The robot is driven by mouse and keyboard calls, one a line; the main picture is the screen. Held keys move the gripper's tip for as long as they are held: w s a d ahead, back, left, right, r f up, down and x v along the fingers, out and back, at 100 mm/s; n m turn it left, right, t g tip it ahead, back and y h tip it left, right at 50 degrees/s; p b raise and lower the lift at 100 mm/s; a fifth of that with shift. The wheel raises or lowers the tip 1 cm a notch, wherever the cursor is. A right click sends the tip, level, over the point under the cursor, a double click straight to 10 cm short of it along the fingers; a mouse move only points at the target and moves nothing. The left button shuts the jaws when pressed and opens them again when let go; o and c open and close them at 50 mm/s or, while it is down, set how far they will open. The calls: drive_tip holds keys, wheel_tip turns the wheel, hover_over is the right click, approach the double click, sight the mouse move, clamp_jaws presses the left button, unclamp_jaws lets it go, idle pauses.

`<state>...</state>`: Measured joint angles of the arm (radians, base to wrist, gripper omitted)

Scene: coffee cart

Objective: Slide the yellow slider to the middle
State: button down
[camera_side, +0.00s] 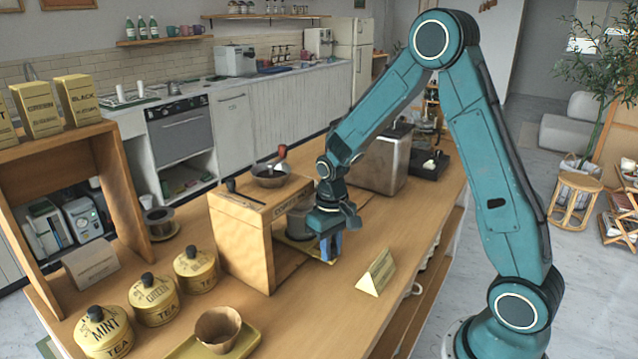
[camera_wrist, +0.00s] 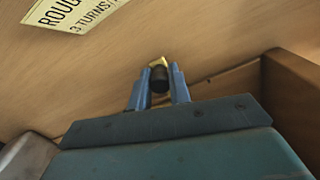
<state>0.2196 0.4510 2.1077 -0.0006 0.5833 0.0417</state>
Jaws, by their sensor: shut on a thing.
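The yellow slider (camera_wrist: 160,62) shows in the wrist view as a small yellow piece with a dark round knob (camera_wrist: 159,80) in front of it, against a wooden surface. My gripper (camera_wrist: 159,74) has its two blue fingers on either side of the knob and is shut on it. A thin dark line, perhaps a slot, runs to the right of the fingers. In the side view my gripper (camera_side: 328,250) points down beside the open side of the wooden grinder box (camera_side: 243,242). The slider is hidden there.
A yellow label (camera_wrist: 80,12) with "3 TURNS" lies on the wood in the wrist view. A yellow tent card (camera_side: 377,272) stands right of the box. Yellow tea tins (camera_side: 153,300) stand at the left. A metal container (camera_side: 382,165) is behind my arm.

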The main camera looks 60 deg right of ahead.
drive_tip(key=d, duration=0.8)
drive_tip(key=shift+d, duration=0.15)
drive_tip(key=c, duration=1.3)
unclamp_jaws()
drive_tip(key=shift+r, duration=0.1)
wheel_tip(320, 180, up, 14)
drive_tip(key=s+a+r+n+t, duration=0.1)
drive_tip(key=s+a+r+t, duration=0.1)
drive_tip(key=s+a+r, duration=0.7)
drive_tip(key=s+a+f+n+t, duration=0.2)
drive_tip(key=s+a+t, duration=0.1)
drive_tip(key=s+a, duration=0.4)
drive_tip(key=s, duration=0.3)
drive_tip(key=shift+s+a+t, duration=0.3)
